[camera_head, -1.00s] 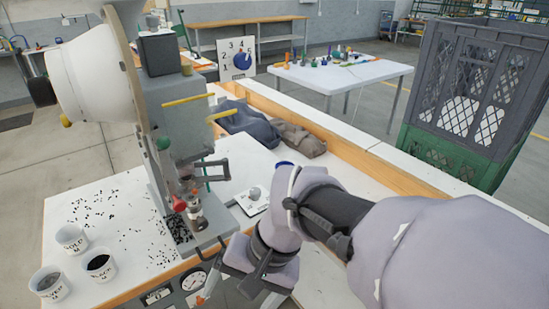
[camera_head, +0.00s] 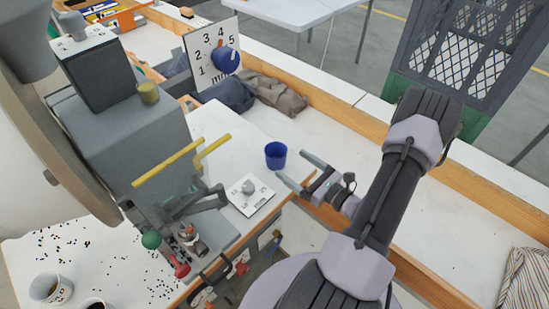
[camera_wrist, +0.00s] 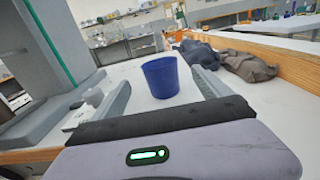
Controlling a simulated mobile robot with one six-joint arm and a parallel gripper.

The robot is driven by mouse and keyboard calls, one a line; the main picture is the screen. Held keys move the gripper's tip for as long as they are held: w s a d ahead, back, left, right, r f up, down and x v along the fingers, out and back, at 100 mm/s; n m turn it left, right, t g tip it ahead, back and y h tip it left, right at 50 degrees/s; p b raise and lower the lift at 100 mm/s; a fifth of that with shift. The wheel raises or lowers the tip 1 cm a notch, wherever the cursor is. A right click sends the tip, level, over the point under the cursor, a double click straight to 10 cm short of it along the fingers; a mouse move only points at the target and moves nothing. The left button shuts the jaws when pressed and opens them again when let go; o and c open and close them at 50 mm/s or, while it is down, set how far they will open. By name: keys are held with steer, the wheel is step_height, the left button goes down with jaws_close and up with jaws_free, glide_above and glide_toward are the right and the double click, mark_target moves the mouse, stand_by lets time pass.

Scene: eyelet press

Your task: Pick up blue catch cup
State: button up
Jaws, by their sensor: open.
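The blue catch cup (camera_head: 275,155) stands upright on the white bench top, to the right of the press. In the wrist view the cup (camera_wrist: 160,77) is ahead of my gripper, centred between the two fingers. My gripper (camera_head: 292,168) is open and empty, low over the bench edge, with its fingertips close to the near right side of the cup. In the wrist view the fingers of my gripper (camera_wrist: 158,95) lie left and right of the cup's line. I cannot tell whether the tips touch it.
The grey eyelet press (camera_head: 130,130) with yellow bars stands left of the cup. A white plate with a grey knob (camera_head: 249,194) lies nearer. Crumpled cloths (camera_head: 272,93) and a numbered dial board (camera_head: 213,58) are behind. White tubs (camera_head: 50,289) stand front left.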

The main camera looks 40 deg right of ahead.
mark_target(268, 146)
steer(key=w, duration=0.2)
steer(key=w+b, duration=0.1)
steer(key=w, duration=0.5)
steer(key=shift+w+a+r+b, duration=0.1)
steer(key=shift+a+r+b, duration=0.05)
steer(key=shift+a+b, duration=0.2)
steer(key=c, duration=1.4)
